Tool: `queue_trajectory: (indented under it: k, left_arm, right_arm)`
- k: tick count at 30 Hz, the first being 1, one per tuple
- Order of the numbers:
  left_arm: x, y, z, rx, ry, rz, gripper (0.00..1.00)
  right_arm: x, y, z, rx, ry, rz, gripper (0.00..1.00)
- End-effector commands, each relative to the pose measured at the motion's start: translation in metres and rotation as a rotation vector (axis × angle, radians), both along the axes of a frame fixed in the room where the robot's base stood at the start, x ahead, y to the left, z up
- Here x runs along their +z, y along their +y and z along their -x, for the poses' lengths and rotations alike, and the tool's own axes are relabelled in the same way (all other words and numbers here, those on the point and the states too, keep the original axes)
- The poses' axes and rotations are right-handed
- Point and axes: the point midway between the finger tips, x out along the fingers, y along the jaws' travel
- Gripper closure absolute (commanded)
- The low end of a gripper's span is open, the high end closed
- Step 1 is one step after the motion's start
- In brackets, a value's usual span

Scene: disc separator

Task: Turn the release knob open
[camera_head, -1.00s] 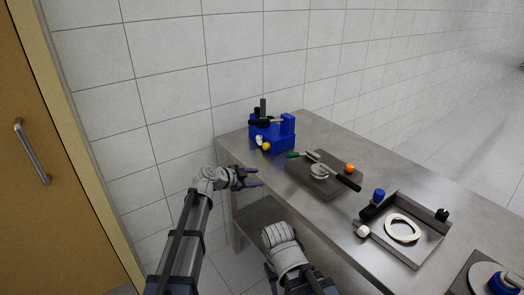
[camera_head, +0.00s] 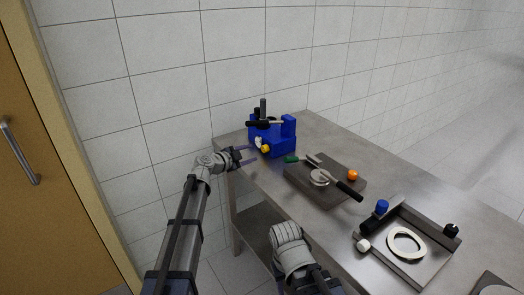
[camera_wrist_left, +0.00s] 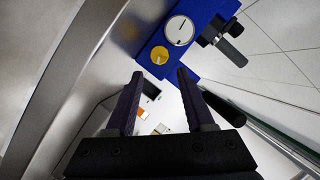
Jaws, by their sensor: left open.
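A blue device (camera_head: 284,147) stands at the far left end of the metal table. Its front carries a yellow knob (camera_head: 265,149) and a white round dial (camera_head: 258,142). In the left wrist view, the yellow knob (camera_wrist_left: 159,56) with a thin mark sits just beyond the fingertips, and the white dial (camera_wrist_left: 179,30) with a dark line is beside it. My left gripper (camera_head: 249,156) is open and empty, close in front of the device. In the left wrist view its fingers (camera_wrist_left: 160,76) stand apart, with the knob between their directions. Contact is not visible. My right gripper's fingers are not clear.
A dark board (camera_head: 298,181) with a green-tipped tool and an orange ball (camera_head: 352,175) lies right of the device. A tray (camera_head: 437,256) with a white ring (camera_head: 406,243) is farther right. The table's front edge runs below the device.

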Motion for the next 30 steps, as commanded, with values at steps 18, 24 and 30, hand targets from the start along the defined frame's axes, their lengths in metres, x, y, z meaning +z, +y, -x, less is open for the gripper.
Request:
queue_trajectory:
  k: [18, 24, 30]
  left_arm:
    - [-0.020, -0.044, -0.057, -0.001, 0.001, -0.001, 0.46]
    - [-0.020, -0.044, -0.057, -0.001, 0.001, 0.000, 0.46]
    - [-0.020, -0.044, -0.057, 0.000, 0.001, 0.000, 0.65]
  right_arm:
    - [-0.020, 0.000, 0.000, 0.000, 0.000, 0.000, 0.50]
    - [-0.020, 0.000, 0.000, 0.000, 0.000, 0.000, 0.50]
    - [-0.020, 0.000, 0.000, 0.000, 0.000, 0.000, 0.50]
